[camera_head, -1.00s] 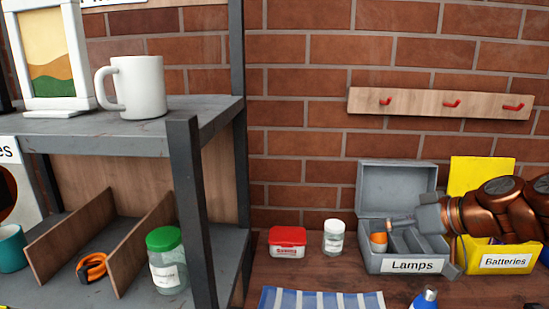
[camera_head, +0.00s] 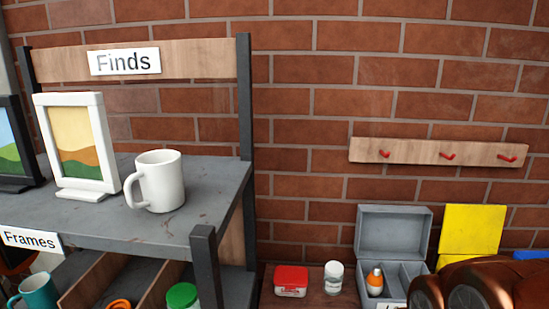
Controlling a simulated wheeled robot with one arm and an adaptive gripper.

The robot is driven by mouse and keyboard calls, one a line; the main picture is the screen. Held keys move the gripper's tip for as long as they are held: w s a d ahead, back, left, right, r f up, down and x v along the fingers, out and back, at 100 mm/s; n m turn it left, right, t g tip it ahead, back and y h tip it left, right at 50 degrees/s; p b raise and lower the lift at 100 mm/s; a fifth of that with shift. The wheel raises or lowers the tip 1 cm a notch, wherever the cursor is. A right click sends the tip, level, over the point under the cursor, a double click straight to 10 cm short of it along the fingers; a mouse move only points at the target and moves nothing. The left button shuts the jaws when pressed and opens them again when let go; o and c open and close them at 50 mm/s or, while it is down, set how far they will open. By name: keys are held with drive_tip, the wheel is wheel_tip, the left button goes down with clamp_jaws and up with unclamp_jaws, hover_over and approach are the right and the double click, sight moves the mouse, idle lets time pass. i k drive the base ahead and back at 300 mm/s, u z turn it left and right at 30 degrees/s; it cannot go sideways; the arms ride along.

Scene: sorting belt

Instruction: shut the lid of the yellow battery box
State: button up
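My gripper is out of the picture; only part of my arm shows at the bottom right, in front of the yellow lid's lower part.
A grey lamps box (camera_head: 393,235) with its lid up stands left of the yellow lid, holding an orange-and-white item (camera_head: 375,282). A red-lidded tub (camera_head: 291,281) and a white-capped jar (camera_head: 333,277) stand left of it. A shelf (camera_head: 215,190) holds a white mug (camera_head: 160,181) and picture frames (camera_head: 76,146).

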sight(468, 229)
drive_tip(key=z, duration=1.2)
drive_tip(key=k, duration=0.5)
drive_tip(key=z, duration=1.25)
drive_tip(key=i, duration=1.1)
drive_tip(key=u, duration=2.25)
